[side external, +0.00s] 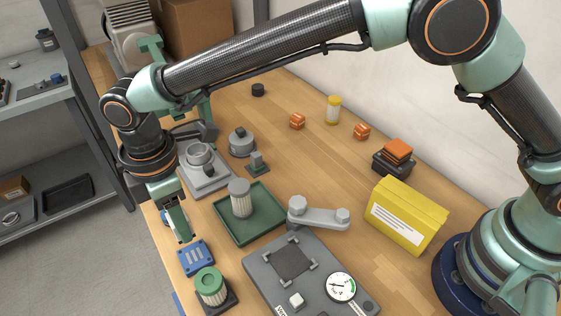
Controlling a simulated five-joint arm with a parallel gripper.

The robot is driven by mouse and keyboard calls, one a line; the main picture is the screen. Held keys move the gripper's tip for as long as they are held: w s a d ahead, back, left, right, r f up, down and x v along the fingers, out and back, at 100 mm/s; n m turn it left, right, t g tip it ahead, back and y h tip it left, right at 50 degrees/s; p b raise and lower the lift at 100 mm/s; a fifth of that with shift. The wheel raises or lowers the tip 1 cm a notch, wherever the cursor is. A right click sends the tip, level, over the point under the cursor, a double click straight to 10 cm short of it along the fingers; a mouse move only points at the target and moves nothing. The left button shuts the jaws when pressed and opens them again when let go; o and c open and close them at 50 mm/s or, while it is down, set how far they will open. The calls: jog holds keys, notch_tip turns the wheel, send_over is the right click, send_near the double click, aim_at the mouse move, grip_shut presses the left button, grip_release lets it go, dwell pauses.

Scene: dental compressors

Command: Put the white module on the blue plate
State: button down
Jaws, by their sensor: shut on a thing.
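My gripper (183,234) points down at the left edge of the bench, its green fingers shut. What it holds is mostly hidden behind the fingers; a small pale and blue patch (166,219) shows just left of them. I take the held thing to be the white module, but its outline is not clear. A blue plate (195,258) with pale bars lies just below and right of the fingertips in the picture. I cannot tell how high the fingertips are above the bench.
A green-topped filter (211,286) stands near the blue plate. A green tray (261,225) holds a ribbed cylinder (240,199). A grey fixture (270,268) with a gauge (341,287) lies at the front. A yellow box (405,216) stands right. The bench middle is fairly clear.

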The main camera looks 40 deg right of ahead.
jog(key=shift+f, duration=3.9)
jog(key=shift+f, duration=0.1)
jog(key=shift+c, duration=2.1)
grip_release()
